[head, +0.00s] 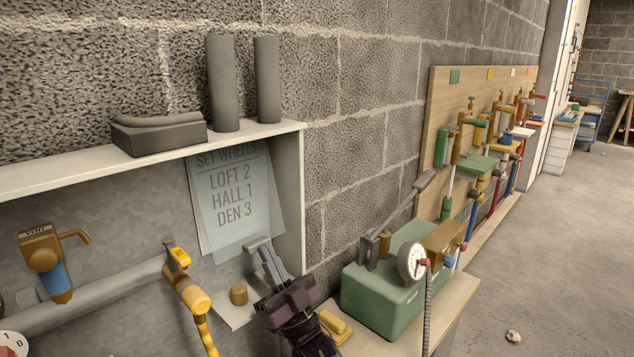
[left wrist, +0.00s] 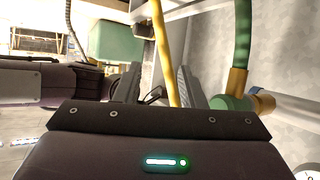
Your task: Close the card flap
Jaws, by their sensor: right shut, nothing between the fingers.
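A card (head: 196,212) with the words SET WHEELS, LOFT 2, HALL 1, DEN 3 is on the back panel under the shelf. A see-through bluish flap (head: 262,218) hangs over its lettering, a little askew, with its right side reaching past the card. I cannot tell whether the flap lies flat. My right gripper (head: 258,245) is shut and empty, its fingertips at the flap's lower edge; I cannot tell if they touch. My left gripper (left wrist: 160,86) shows in the left wrist view, its fingers apart, with a yellow hose (left wrist: 161,35) passing between or behind them.
A white shelf (head: 70,178) above holds dark grey tubes (head: 222,85) and a block. A brass vent fitting (head: 42,250) and a grey pipe (head: 95,298) with a yellow valve (head: 178,258) are at left. A green box with a gauge (head: 411,262) stands right of my right gripper.

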